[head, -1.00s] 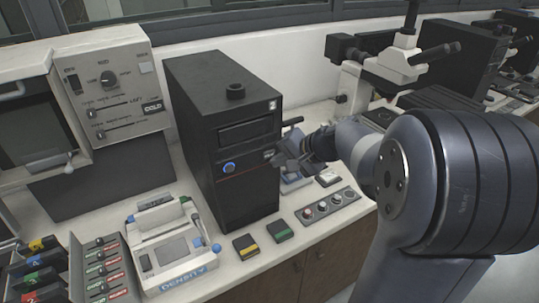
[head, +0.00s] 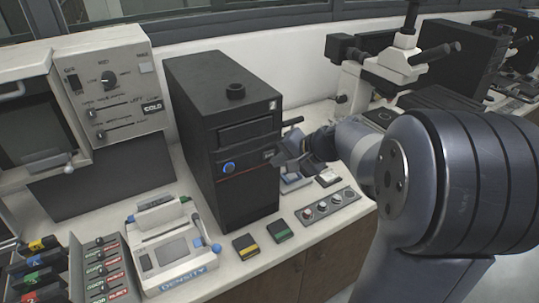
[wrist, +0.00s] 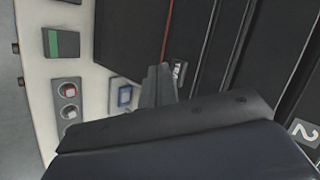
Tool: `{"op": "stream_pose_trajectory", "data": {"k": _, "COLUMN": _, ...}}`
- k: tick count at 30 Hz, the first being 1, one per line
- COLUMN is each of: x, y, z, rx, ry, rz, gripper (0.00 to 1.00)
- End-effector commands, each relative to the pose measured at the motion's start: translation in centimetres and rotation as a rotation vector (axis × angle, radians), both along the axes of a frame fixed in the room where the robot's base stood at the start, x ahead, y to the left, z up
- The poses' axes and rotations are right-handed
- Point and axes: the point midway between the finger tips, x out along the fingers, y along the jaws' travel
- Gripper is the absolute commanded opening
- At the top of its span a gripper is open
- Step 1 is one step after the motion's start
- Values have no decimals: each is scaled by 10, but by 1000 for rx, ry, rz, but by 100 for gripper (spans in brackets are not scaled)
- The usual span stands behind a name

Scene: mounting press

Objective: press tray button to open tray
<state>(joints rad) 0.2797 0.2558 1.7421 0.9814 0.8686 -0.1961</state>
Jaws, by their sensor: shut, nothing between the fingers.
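The black press tower (head: 205,130) stands upright on the counter. Its front has a drawer-like slot panel (head: 246,132), a round blue button (head: 229,167) and a red line below the panel. A small light-marked label or button (head: 268,154) sits at the right end of that line; it also shows in the wrist view (wrist: 178,72). My gripper (head: 279,161) is shut and empty, with its tips close to this marked spot. I cannot tell whether they touch it. The slot panel looks flush with the front.
A yellow-marked block (head: 246,246) and a green-marked block (head: 279,230) lie before the tower. A knob panel (head: 327,204) is to their right. The density device (head: 170,245) stands left, and a microscope (head: 400,60) behind my arm.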

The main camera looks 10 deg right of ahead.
Motion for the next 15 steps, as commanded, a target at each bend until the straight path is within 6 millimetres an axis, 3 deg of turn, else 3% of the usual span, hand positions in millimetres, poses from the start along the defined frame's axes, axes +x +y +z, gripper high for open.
{"op": "stream_pose_trajectory", "data": {"k": 15, "x": 8, "y": 3, "z": 0, "rx": 0, "ry": 0, "rz": 0, "gripper": 0}}
